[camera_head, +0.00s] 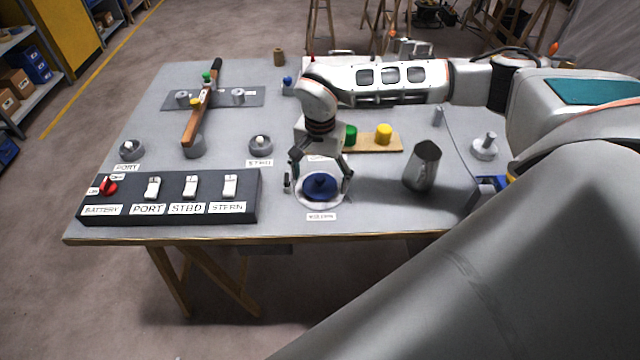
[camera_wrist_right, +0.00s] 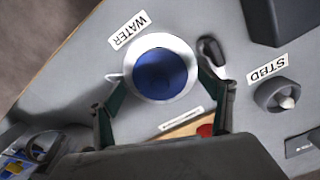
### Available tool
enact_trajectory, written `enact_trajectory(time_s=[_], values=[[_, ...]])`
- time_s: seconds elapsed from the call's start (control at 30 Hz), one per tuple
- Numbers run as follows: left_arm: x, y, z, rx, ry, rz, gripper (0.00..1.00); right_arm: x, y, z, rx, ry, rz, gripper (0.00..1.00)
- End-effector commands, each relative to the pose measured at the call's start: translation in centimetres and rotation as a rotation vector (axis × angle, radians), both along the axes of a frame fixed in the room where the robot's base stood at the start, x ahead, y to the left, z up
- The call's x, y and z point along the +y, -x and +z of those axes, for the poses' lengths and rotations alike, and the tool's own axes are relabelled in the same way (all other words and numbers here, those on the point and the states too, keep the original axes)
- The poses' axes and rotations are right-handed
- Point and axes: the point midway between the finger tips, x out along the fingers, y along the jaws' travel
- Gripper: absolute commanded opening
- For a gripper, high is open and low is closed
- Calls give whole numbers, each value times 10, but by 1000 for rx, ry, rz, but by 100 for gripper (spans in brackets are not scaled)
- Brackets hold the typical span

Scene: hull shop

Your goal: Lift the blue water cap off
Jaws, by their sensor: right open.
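The blue water cap (camera_head: 319,187) sits in a round white ring (camera_head: 301,199) near the front edge of the grey table. In the right wrist view the blue cap (camera_wrist_right: 160,74) lies inside the white ring (camera_wrist_right: 186,50), beside a label reading WATER (camera_wrist_right: 130,29). My right gripper (camera_head: 321,178) points down over the cap, its fingers spread to either side of it. In the right wrist view the open fingers (camera_wrist_right: 160,95) stand apart, with the cap between and just beyond them. I cannot tell whether they touch it. My left gripper is not in view.
A switch panel (camera_head: 170,212) stands to the left of the cap. A metal cup (camera_head: 423,166) stands to the right. Behind are a wooden board (camera_head: 365,149) with green and yellow caps (camera_head: 383,133), and a STBD fitting (camera_head: 260,144). A small dark item (camera_wrist_right: 211,50) lies close beside the ring.

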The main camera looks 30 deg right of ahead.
Motion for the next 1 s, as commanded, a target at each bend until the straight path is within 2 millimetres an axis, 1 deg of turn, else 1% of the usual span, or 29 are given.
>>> enact_trajectory(time_s=[0.07,0.1,0.17,0.2,0.3,0.37,0.43,0.47,0.83,1.0], values=[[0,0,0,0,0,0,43,0,0,0,0,0,0,80],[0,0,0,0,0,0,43,0,0,0,0,0,0,78],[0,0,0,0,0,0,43,0,0,0,0,0,0,62],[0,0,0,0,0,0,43,0,0,0,0,0,0,52],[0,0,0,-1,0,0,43,0,0,0,0,0,0,27],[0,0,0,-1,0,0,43,0,0,0,0,0,0,20],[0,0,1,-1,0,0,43,0,0,-1,0,0,1,4],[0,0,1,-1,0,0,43,0,1,-1,1,0,1,0],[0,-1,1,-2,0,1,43,1,2,-3,7,1,3,0],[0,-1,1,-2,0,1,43,1,2,5,6,1,3,0]])
